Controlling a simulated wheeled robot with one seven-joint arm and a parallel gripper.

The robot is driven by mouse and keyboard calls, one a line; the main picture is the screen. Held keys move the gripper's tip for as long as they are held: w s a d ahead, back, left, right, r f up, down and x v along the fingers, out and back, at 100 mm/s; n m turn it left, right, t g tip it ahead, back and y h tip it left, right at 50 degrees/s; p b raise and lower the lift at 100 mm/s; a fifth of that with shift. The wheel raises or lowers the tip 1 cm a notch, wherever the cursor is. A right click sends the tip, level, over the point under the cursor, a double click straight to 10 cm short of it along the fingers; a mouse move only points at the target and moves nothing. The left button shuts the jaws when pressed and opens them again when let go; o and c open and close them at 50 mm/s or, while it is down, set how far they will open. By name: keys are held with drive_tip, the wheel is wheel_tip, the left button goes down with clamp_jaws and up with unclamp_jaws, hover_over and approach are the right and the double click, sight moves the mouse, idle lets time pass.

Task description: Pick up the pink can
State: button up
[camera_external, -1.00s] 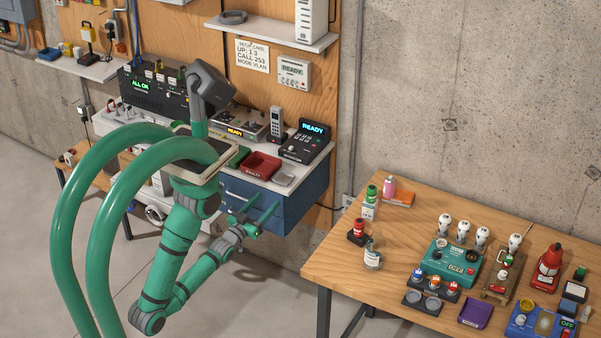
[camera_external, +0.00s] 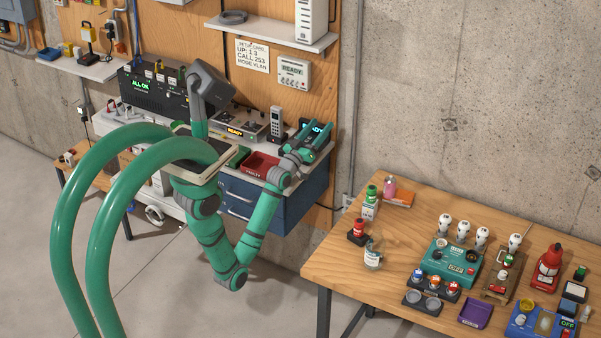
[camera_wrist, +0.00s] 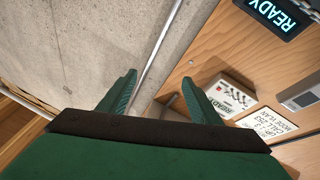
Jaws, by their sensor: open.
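The pink can (camera_external: 389,187) stands upright near the back left of the wooden table, behind a green-capped bottle and beside an orange box. In the wrist view my gripper (camera_wrist: 160,95) faces the concrete wall and wooden panel, with nothing between the fingers. The can does not show in the wrist view.
A teal tester (camera_external: 450,262) and several white bulbs are to the right. A vertical conduit (camera_external: 354,110) runs up the wall.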

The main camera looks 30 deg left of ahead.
drive_tip(key=w+d+f+m+g+h, duration=0.2)
drive_tip(key=w+d, duration=0.1)
drive_tip(key=m+g+h, duration=0.7)
drive_tip(key=m+g, duration=0.5)
drive_tip(key=g, duration=0.2)
approach(390, 180)
drive_tip(key=f, duration=0.1)
drive_tip(key=shift+w+a+f+x, duration=0.1)
drive_tip(key=shift+w+a+x, duration=0.05)
drive_tip(key=shift+x, duration=1.6)
drive_tip(key=shift+w+a+f+x, duration=0.1)
drive_tip(key=shift+w+f+x, duration=0.05)
drive_tip(key=shift+x, duration=1.6)
drive_tip(key=shift+w+a+f+x, duration=0.1)
drive_tip(key=shift+w+a+x, duration=0.05)
drive_tip(key=shift+x, duration=1.6)
drive_tip(key=c, duration=1.3)
